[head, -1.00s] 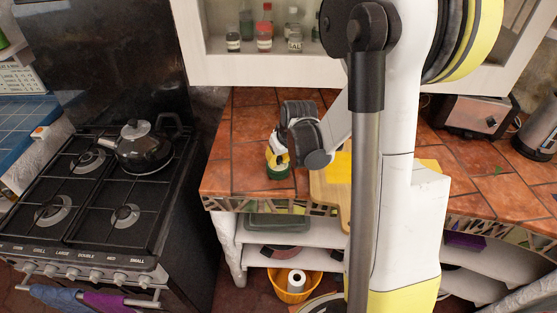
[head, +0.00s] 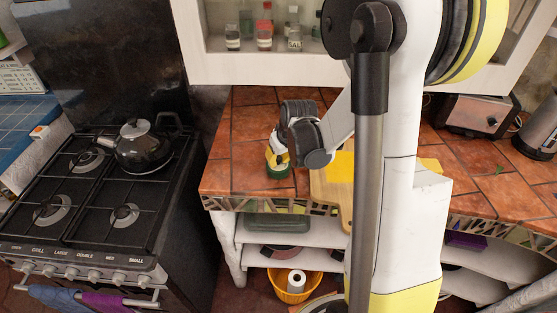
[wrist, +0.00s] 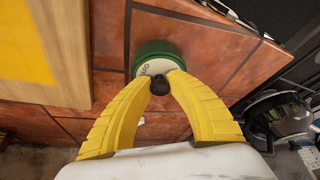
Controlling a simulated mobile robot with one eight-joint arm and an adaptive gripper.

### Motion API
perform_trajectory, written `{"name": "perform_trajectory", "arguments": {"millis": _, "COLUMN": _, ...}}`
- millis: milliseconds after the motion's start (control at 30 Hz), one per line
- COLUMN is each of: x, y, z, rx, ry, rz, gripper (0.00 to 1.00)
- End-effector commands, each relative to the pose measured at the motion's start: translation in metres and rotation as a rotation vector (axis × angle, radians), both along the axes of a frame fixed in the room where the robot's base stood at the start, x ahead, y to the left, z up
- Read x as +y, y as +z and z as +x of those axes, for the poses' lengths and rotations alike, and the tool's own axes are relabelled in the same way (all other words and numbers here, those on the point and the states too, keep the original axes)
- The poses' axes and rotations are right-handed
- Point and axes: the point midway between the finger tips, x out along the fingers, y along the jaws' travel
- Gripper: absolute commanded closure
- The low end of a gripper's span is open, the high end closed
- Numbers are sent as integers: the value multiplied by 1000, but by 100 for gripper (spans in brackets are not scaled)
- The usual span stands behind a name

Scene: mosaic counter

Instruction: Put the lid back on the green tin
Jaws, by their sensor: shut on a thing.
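The green tin (head: 278,173) stands on the tiled counter near its front left corner, largely covered by my gripper in the head view. In the wrist view the round green tin (wrist: 156,47) is just beyond my fingertips. A cream face with dark letters shows within its green edge. My gripper (wrist: 160,82) has its yellow fingers shut on a small dark knob (wrist: 160,86), which appears to be the lid's. The knob is over the near side of the cream face. I cannot tell whether the lid touches the tin or is seated on it.
A wooden board (head: 328,188) with a yellow area lies right of the tin. The counter's left edge drops toward the stove, where a dark kettle (head: 143,147) stands. A toaster (head: 475,113) is at the back right. Tiles (head: 232,177) left of the tin are clear.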

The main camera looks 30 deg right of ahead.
Motion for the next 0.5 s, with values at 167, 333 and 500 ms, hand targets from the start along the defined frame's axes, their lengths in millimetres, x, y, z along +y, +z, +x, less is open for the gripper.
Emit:
{"name": "perform_trajectory", "arguments": {"millis": 167, "x": 0, "y": 0, "z": 0, "rx": 0, "ry": 0, "rz": 0, "gripper": 100}}
{"name": "perform_trajectory", "arguments": {"millis": 333, "x": 0, "y": 0, "z": 0, "rx": 0, "ry": 0, "rz": 0, "gripper": 57}}
{"name": "perform_trajectory", "arguments": {"millis": 500, "x": 0, "y": 0, "z": 0, "rx": 0, "ry": 0, "rz": 0, "gripper": 57}}
